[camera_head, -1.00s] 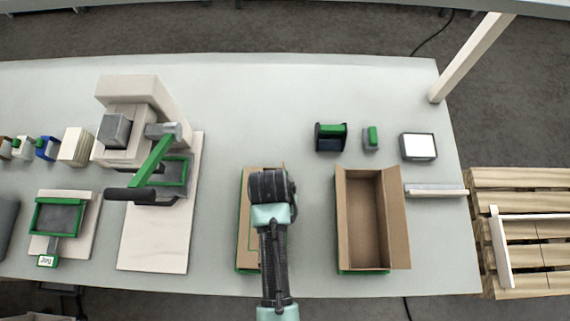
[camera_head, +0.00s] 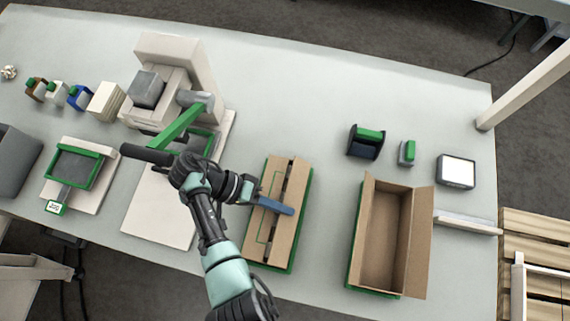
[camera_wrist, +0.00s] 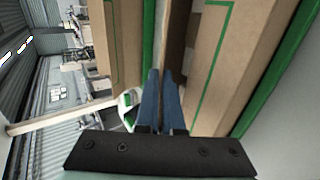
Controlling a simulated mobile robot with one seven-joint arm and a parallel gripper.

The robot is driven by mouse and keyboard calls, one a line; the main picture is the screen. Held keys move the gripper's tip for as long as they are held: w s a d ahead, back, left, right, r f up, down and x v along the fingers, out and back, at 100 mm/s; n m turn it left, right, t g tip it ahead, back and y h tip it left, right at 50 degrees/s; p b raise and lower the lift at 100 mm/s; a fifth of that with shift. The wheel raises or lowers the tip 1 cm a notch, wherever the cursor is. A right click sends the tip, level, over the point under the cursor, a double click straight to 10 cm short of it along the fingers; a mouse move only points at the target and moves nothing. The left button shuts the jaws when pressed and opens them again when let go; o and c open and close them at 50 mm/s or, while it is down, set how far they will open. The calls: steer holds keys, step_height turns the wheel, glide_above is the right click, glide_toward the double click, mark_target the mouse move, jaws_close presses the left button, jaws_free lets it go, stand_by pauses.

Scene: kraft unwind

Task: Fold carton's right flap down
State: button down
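A brown carton (camera_head: 263,217) with a green printed outline stands on a green base in the middle of the head view. Its top panels lie nearly flat, with a dark lengthwise gap between them. The right flap (camera_head: 297,200) is on the right of this gap. My gripper (camera_head: 291,211) reaches in from the left, its blue fingers lying across the carton's top over the gap; whether they touch the flap is unclear. In the wrist view the fingers (camera_wrist: 161,72) are close together with nothing seen between them, beside brown cardboard (camera_wrist: 215,60).
A second, open carton (camera_head: 420,240) stands to the right, its right flap leaning outward. A press with a green lever (camera_head: 180,130) stands left of the carton. A black-green holder (camera_head: 366,142), a small green-grey block (camera_head: 407,152) and a white-topped device (camera_head: 456,171) sit behind.

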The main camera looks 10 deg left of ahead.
steer(key=shift+a+f+h+b, duration=0.25)
steer(key=shift+f+h+b, duration=0.1)
steer(key=shift+h, duration=0.65)
steer(key=shift+f+h, duration=0.1)
steer(key=shift+h, duration=0.2)
steer(key=c, duration=1)
jaws_free()
steer(key=shift+c, duration=0.2)
steer(key=shift+y, duration=0.4)
